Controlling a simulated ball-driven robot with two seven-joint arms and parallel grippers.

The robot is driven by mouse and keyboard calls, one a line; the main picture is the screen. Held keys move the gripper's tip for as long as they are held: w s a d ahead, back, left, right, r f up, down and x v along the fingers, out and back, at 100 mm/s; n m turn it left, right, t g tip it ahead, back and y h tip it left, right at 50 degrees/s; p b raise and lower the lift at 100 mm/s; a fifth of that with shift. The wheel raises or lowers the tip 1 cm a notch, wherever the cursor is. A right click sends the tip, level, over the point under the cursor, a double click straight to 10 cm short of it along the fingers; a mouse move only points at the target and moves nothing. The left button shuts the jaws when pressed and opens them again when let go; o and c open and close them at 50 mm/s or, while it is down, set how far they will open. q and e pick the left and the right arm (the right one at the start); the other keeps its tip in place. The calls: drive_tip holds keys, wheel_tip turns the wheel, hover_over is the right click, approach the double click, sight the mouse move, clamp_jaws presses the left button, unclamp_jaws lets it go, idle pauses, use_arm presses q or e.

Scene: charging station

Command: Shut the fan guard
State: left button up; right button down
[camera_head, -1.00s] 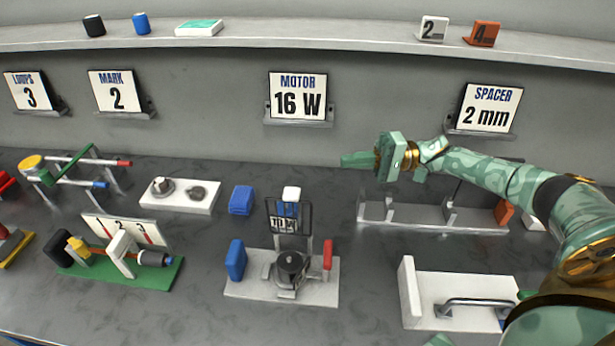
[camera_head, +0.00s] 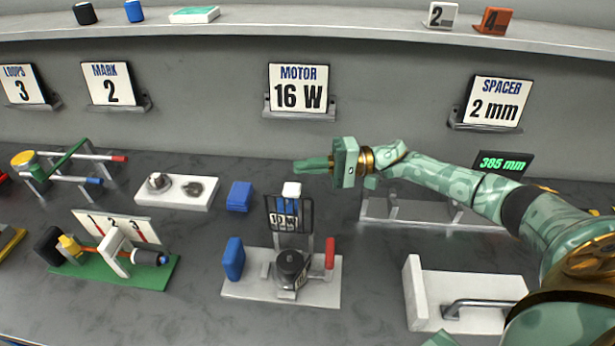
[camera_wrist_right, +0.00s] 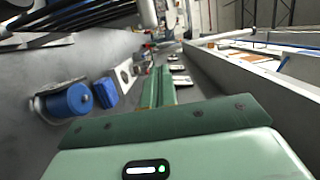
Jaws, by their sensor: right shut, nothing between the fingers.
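The fan guard (camera_head: 268,213) is a dark wire frame, standing raised behind the round dark motor (camera_head: 293,266) on a white base plate (camera_head: 240,290). A label partly shows through the guard's bars. My right gripper (camera_head: 312,166) is shut and empty, pointing left, above and behind the raised guard in the head view, apart from it as far as I can see. In the right wrist view its closed green fingers (camera_wrist_right: 158,88) point away, and dark bars (camera_wrist_right: 75,18) cross the upper left, probably the guard. My left gripper is not in view.
A blue block (camera_head: 233,259) and a red handle (camera_head: 330,253) flank the motor. Another blue block (camera_head: 239,196) stands behind to the left. A grey rack (camera_head: 425,212) lies under my right arm. A white fixture with a metal handle (camera_head: 485,303) is at the front right.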

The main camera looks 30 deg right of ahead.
sight(291, 209)
drive_tip(key=s+a, duration=0.1)
drive_tip(key=s, duration=0.2)
drive_tip(key=shift+a+f+p, duration=0.1)
drive_tip(key=shift+a+p, duration=0.2)
drive_tip(key=shift+a, duration=0.1)
